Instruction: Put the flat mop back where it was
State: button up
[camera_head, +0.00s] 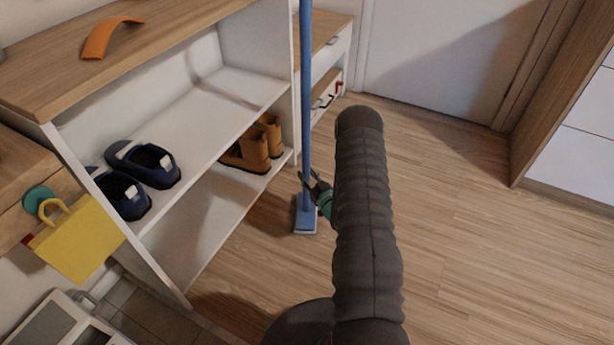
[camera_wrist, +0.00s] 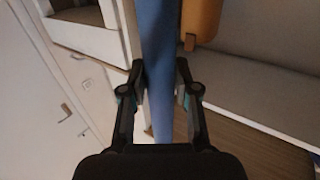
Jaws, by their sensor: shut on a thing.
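The flat mop has a long blue pole (camera_head: 306,95) and a flat blue head (camera_head: 305,222) with a pale underside. In the head view it stands upright in front of the right end of the shoe shelf, its head at or close to the floor; I cannot tell whether it touches. My gripper (camera_head: 318,190) is shut on the lower part of the pole. In the wrist view the blue pole (camera_wrist: 158,60) runs between the two fingers of my gripper (camera_wrist: 161,88). The top of the pole is out of view.
The white shoe shelf (camera_head: 222,88) holds dark blue shoes (camera_head: 145,163) and brown boots (camera_head: 252,150). An orange curved piece (camera_head: 108,36) lies on its wooden top. A yellow bag (camera_head: 75,240) hangs at left. A small cabinet (camera_head: 325,55) stands behind the pole. The wooden floor (camera_head: 480,240) at right is clear.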

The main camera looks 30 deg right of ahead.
jog(key=shift+f, duration=0.1)
jog(key=o, duration=0.8)
